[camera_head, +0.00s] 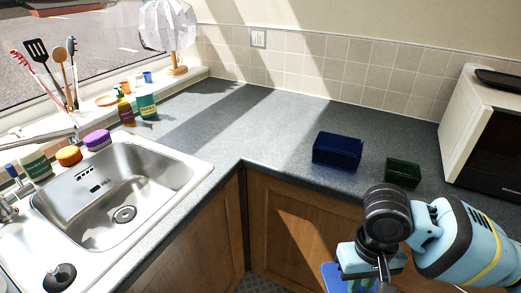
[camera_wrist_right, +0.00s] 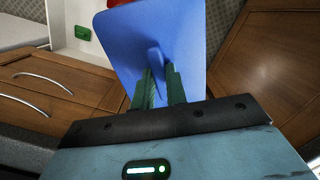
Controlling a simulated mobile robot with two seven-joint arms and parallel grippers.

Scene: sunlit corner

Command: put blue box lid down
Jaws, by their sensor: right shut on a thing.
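The blue lid (camera_wrist_right: 130,45) is a flat plate with a small raised handle, seen in the right wrist view. My right gripper (camera_wrist_right: 158,85) is shut on that handle. In the head view part of the lid (camera_head: 333,275) shows at the bottom edge, beside my right gripper (camera_head: 362,283), in front of the counter and below its top. The dark blue box (camera_head: 337,152) stands on the counter, up and left of the gripper. My left gripper is not in view.
A dark green box (camera_head: 403,173) stands right of the blue box, near a microwave (camera_head: 487,135). The counter (camera_head: 270,125) left of and behind the blue box is clear. A sink (camera_head: 125,195), bottles and a lamp (camera_head: 172,35) are on the left. Wooden cupboards (camera_head: 300,225) lie below.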

